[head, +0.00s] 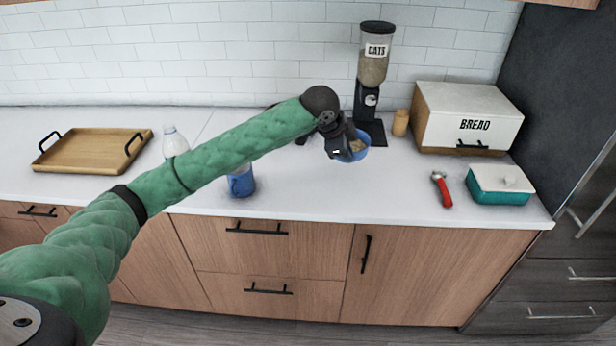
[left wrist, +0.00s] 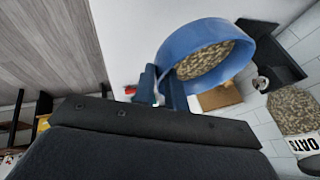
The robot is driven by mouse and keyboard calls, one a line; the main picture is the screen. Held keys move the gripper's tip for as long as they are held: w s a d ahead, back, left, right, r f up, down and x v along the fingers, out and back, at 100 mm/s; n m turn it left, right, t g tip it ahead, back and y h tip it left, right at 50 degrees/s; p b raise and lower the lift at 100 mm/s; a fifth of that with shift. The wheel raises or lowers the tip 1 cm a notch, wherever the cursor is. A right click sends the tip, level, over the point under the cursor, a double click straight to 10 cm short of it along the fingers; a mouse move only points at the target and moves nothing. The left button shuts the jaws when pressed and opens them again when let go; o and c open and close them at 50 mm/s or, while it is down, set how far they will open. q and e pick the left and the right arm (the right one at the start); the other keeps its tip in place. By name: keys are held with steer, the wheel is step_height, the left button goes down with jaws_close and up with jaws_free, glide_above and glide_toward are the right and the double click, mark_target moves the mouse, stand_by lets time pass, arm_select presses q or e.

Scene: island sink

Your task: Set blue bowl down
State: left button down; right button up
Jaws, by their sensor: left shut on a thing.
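The blue bowl (head: 361,154) is held by my left gripper (head: 346,145) over the back-middle of the white counter, just in front of the oats dispenser. Oat-like flakes lie inside the bowl. In the left wrist view the bowl (left wrist: 188,42) is large and close, with the dark finger parts of my left gripper (left wrist: 168,88) at its near rim. The gripper is shut on the bowl's side. The gripper hides part of the bowl in the head view, and I cannot tell whether its base touches the counter. My right gripper is not in view.
The oats dispenser (head: 374,66) stands right behind the bowl on a black base. A bread box (head: 467,112), a teal dish (head: 499,190) and a red-handled tool (head: 442,189) are at right. A blue cup (head: 241,183), white bottle (head: 174,143) and wooden tray (head: 92,151) are at left. Front-middle counter is clear.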

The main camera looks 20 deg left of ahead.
arm_select(q)
steer(key=a+f+p, duration=0.2)
steer(key=a+f, duration=0.1)
steer(key=a+f+p, duration=0.2)
steer(key=a+f, duration=0.1)
steer(key=a, duration=0.1)
steer(key=s+a+f+p, duration=0.1)
steer(key=a+f+p, duration=0.1)
steer(key=a+f, duration=0.1)
steer(key=shift+a+f+p, duration=0.3)
steer(key=shift+a+f, duration=0.1)
steer(key=shift+f, duration=0.4)
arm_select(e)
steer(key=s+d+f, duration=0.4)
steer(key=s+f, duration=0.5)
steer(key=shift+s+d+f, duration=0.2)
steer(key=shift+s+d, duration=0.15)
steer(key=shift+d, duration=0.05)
arm_select(q)
steer(key=shift+w, duration=0.1)
steer(key=c, duration=1.4)
jaws_free()
steer(key=shift+c, duration=0.2)
